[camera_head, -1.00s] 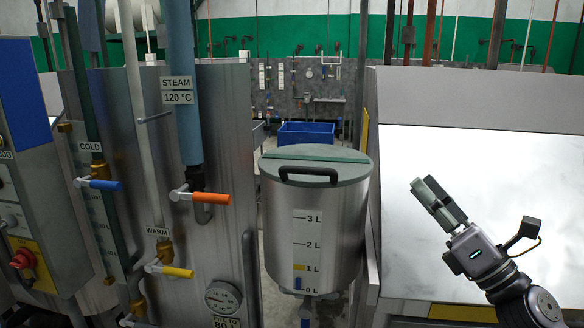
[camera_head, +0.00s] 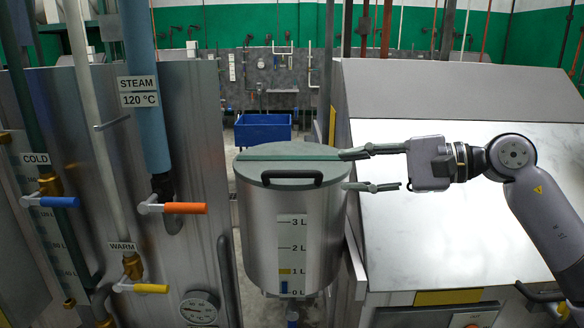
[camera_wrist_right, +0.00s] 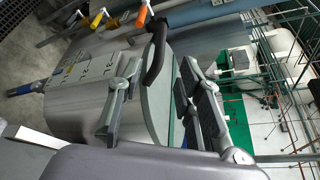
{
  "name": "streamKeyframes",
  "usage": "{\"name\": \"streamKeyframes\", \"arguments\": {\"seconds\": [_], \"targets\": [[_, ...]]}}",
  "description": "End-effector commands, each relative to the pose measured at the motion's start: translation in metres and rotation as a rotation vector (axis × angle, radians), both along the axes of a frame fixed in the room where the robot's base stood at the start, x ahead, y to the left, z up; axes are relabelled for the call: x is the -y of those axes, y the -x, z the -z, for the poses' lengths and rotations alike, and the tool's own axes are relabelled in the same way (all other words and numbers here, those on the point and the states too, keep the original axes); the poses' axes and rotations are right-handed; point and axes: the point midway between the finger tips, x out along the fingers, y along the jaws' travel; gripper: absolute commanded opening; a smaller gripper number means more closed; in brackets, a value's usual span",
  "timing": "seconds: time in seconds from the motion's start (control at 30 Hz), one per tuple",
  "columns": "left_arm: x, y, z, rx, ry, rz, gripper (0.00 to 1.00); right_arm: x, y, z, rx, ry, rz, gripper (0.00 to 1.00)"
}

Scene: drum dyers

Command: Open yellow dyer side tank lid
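The side tank (camera_head: 283,235) is a steel cylinder with a 0 to 3 L scale. Its grey-green lid (camera_head: 290,153) is shut, with a dark bar handle (camera_head: 291,178) on the front edge. My right gripper (camera_head: 352,170) reaches in from the right, open and empty, fingers pointing left at the lid's right side. In the right wrist view, the handle (camera_wrist_right: 156,52) and lid (camera_wrist_right: 163,107) appear between the spread fingers of the gripper (camera_wrist_right: 160,68). I cannot tell whether the upper finger touches the lid. My left gripper is not in view.
The dyer (camera_head: 440,230) with a sloping bright panel and yellow labels stands right of the tank, under my right arm. Left are a steel drum with the steam pipe (camera_head: 145,130), an orange valve handle (camera_head: 185,208) and gauge (camera_head: 199,308). A blue bin (camera_head: 263,129) stands behind.

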Motion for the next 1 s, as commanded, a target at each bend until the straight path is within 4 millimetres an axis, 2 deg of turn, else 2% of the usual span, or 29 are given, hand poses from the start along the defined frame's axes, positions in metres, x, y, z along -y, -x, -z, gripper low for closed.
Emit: {"name": "streamKeyframes", "arguments": {"seconds": [0.03,0.3,0.5,0.7,1.0], "targets": [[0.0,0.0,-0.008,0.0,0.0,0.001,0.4,-0.012,-0.003,-0.002,-0.002,-0.002,-0.003,0.33],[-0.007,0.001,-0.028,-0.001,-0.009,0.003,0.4,-0.066,-0.022,0.011,-0.004,-0.004,-0.002,0.33],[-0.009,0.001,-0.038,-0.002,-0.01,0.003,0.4,-0.095,-0.032,0.019,-0.002,-0.003,-0.001,0.33],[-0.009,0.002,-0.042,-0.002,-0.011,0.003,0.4,-0.107,-0.037,0.024,-0.002,-0.003,0.001,0.33],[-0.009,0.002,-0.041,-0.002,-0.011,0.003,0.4,-0.108,-0.037,0.025,-0.001,-0.003,0.001,0.32]]}}
